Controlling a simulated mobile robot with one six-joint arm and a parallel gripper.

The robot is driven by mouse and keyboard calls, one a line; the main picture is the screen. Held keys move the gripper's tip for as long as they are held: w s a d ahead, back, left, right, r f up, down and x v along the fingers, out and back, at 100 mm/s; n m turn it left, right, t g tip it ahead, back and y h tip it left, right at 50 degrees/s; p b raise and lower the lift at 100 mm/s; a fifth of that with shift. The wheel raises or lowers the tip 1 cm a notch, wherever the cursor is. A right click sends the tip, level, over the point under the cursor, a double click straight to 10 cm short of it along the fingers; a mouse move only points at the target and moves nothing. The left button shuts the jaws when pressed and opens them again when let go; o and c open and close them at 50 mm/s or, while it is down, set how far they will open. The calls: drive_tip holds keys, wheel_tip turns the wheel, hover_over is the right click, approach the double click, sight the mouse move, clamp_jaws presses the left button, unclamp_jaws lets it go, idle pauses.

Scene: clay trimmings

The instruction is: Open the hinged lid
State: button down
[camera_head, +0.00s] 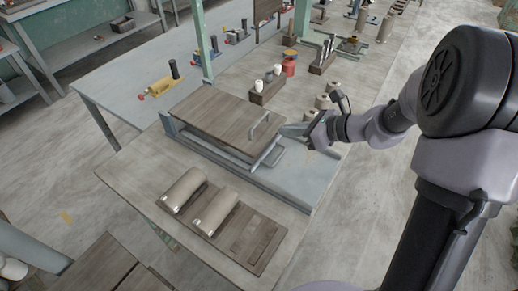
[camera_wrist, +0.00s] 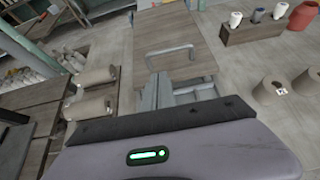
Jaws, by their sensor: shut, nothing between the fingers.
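The hinged lid (camera_head: 205,112) is a flat brown plank board on a low grey box (camera_head: 240,168) on the workbench. It looks near level; I cannot tell whether its edge is slightly raised. A grey bar handle (camera_head: 259,126) stands on the lid near its right end. My gripper (camera_head: 284,131) is shut and empty, just right of the handle by the lid's edge. Contact with the lid is unclear. In the wrist view the lid (camera_wrist: 192,28) and handle (camera_wrist: 170,49) lie ahead of my grey fingers (camera_wrist: 158,86). The hinge is not visible.
Two clay rolls (camera_head: 183,190) lie on a slatted board (camera_head: 252,238) in front of the box. A wooden block with cups (camera_head: 266,92), a red pot (camera_head: 289,66) and several beige cylinders (camera_head: 323,101) stand behind it. A green post (camera_head: 203,40) rises at the bench's far side.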

sight(263, 137)
drive_tip(key=b+x, duration=0.3)
drive_tip(key=x, duration=0.5)
drive_tip(key=shift+w+a+f, duration=0.15)
drive_tip(key=shift+w+f, duration=0.1)
drive_tip(key=shift+w, duration=0.1)
drive_tip(key=shift+w+a+f, duration=0.2)
drive_tip(key=shift+w+a, duration=0.05)
drive_tip(key=shift+a, duration=0.15)
drive_tip(key=shift+r, duration=0.1)
